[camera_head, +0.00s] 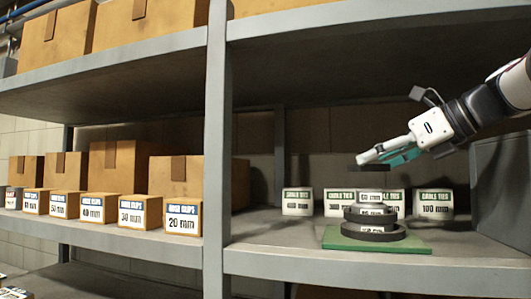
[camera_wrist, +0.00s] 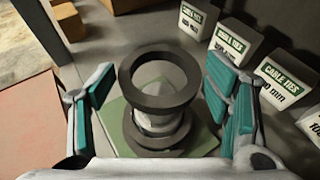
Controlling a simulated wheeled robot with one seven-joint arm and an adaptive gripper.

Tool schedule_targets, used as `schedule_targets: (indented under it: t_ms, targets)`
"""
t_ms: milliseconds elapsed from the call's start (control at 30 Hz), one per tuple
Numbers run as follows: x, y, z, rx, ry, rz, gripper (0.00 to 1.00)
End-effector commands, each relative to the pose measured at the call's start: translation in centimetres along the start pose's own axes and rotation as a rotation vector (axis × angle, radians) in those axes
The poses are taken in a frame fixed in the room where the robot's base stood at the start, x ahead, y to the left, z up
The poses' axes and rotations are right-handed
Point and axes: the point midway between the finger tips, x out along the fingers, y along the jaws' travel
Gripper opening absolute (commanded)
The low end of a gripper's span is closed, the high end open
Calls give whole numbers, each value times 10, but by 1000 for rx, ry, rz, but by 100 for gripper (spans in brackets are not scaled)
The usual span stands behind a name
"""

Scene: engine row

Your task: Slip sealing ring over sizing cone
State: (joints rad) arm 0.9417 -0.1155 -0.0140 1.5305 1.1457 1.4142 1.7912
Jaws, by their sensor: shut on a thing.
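My gripper (camera_wrist: 160,88) is shut on a dark sealing ring (camera_wrist: 159,76), with teal pads on either side of it. In the head view the ring (camera_head: 372,167) shows as a thin dark disc under my gripper (camera_head: 375,158), apart from the sizing cone. The stepped sizing cone (camera_head: 370,208) stands upright on a green base plate (camera_head: 345,240), with dark bands around its lower part. In the wrist view the pale cone (camera_wrist: 155,120) shows through and below the ring. The ring partly hides it, so exact centring is hard to tell.
White cable-tie boxes (camera_head: 297,201) stand behind the cone on the grey shelf (camera_head: 260,258). A grey panel (camera_head: 503,185) closes the right side, and a shelf (camera_head: 370,25) hangs above. Brown boxes (camera_head: 182,213) line the left bay behind an upright post (camera_head: 216,150).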

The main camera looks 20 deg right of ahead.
Motion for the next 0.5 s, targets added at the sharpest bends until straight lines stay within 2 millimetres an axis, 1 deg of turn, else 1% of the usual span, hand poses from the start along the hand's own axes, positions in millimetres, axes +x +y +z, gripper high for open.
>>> schedule_targets:
  t_ms: [300, 500]
  targets:
    - [8, 1, -18, 0, 0, 2, 46]
    - [10, 1, -25, 0, 0, 1, 46]
